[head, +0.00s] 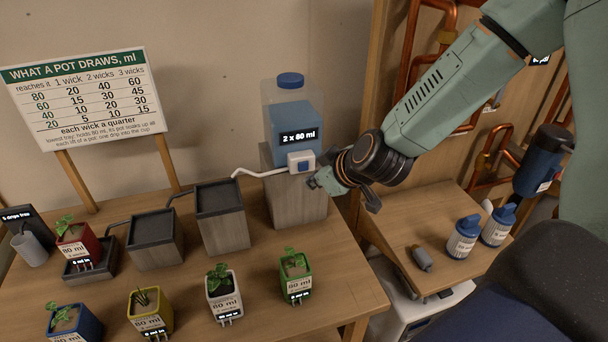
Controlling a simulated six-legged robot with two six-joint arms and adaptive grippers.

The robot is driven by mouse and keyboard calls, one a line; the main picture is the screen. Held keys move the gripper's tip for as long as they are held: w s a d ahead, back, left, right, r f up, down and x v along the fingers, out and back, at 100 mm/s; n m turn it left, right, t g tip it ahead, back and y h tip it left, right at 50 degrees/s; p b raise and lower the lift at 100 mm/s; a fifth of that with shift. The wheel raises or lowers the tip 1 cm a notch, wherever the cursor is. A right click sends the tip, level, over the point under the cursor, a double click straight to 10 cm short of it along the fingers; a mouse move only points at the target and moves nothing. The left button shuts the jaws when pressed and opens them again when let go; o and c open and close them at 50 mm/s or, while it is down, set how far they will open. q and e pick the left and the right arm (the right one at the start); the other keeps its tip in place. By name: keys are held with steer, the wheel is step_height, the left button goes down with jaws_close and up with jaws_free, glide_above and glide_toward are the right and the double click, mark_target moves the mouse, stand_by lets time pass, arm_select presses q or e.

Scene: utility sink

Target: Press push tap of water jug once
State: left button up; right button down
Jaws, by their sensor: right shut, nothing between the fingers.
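The water jug (290,116) has a blue cap and a label reading "2 x 80 ml". It stands on a grey wooden block (298,203) at the back of the table. Its push tap (301,162) is a white box with a blue button, and a white spout runs from it to the left. My right gripper (318,184) is shut and empty, just below and to the right of the tap. I cannot tell whether it touches the tap or block. My left gripper is not in view.
Grey trays on blocks (223,224) step down to the left, ending near a red pot (77,246). Several small potted plants line the front. A sign (82,100) stands at the left. A side shelf (440,235) at the right holds blue-capped bottles.

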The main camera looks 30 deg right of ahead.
mark_target(304, 167)
steer(key=shift+w+r, duration=0.2)
steer(key=shift+w, duration=0.5)
steer(key=shift+w+d+f, duration=0.1)
steer(key=shift+d, duration=0.05)
stand_by(0.5)
stand_by(0.3)
steer(key=shift+w+d+b, duration=0.1)
steer(key=shift+w+b, duration=0.2)
steer(key=shift+w, duration=0.15)
